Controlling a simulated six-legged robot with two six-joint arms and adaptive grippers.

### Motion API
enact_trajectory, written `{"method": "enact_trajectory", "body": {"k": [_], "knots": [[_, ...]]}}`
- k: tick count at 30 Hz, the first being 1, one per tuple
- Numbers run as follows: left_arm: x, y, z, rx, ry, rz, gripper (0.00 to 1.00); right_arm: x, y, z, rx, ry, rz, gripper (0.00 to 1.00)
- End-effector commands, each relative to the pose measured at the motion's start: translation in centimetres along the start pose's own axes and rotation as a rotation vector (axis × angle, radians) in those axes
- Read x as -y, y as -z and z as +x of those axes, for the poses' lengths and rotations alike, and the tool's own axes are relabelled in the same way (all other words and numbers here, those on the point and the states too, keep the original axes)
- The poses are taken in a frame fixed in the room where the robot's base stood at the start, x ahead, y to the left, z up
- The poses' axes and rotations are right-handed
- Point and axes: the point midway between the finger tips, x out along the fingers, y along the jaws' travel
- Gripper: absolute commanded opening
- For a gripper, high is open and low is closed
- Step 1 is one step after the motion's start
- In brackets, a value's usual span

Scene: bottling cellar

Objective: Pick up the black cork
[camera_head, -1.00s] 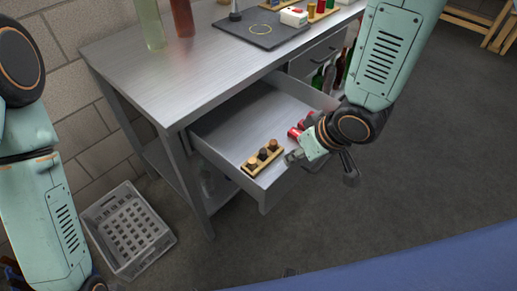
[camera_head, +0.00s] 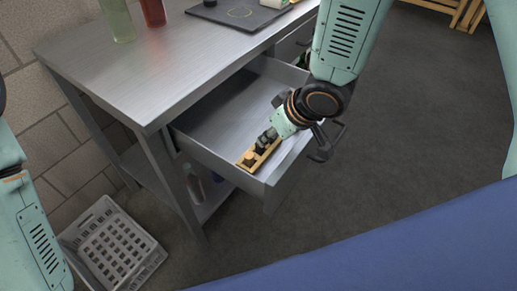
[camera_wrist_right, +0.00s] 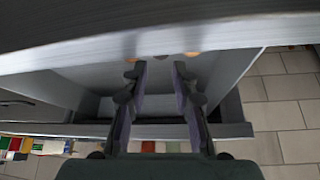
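A small wooden rack (camera_head: 246,165) with corks stands in the open drawer, against its front corner. A tan cork (camera_head: 249,157) shows at its near end; the black cork is mostly hidden by my right gripper (camera_head: 266,140) in the head view. In the right wrist view the rack is largely hidden, and a small dark top, likely the black cork (camera_wrist_right: 161,57), shows between the fingertips, with orange-brown corks on either side. My right gripper (camera_wrist_right: 159,68) is open, its fingers apart at the rack. I cannot tell whether they touch the cork. My left gripper is out of view.
The open drawer (camera_head: 215,120) juts from a metal workbench (camera_head: 130,75) and is bare in its middle. A green bottle (camera_head: 117,20) and a red bottle (camera_head: 153,12) stand on the bench, beside a dark mat (camera_head: 240,14). A grey crate (camera_head: 112,250) sits on the floor.

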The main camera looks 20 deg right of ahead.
Motion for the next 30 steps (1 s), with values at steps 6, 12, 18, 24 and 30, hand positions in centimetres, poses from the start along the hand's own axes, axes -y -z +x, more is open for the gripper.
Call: {"method": "enact_trajectory", "body": {"k": [6,12,18,24,30], "knots": [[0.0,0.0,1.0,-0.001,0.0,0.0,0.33,0.0,-0.3,1.8,0.0,0.0,-0.001,0.28],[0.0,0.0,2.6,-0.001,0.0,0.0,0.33,0.1,-0.4,4.7,0.001,0.0,-0.002,0.28],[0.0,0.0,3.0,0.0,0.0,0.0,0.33,0.1,-0.1,6.0,0.0,-0.001,0.0,0.28],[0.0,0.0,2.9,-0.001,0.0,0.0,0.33,0.1,0.0,5.9,0.0,-0.001,0.0,0.22],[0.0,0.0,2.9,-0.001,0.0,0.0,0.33,0.1,0.0,5.9,0.0,-0.001,0.0,0.12]]}}
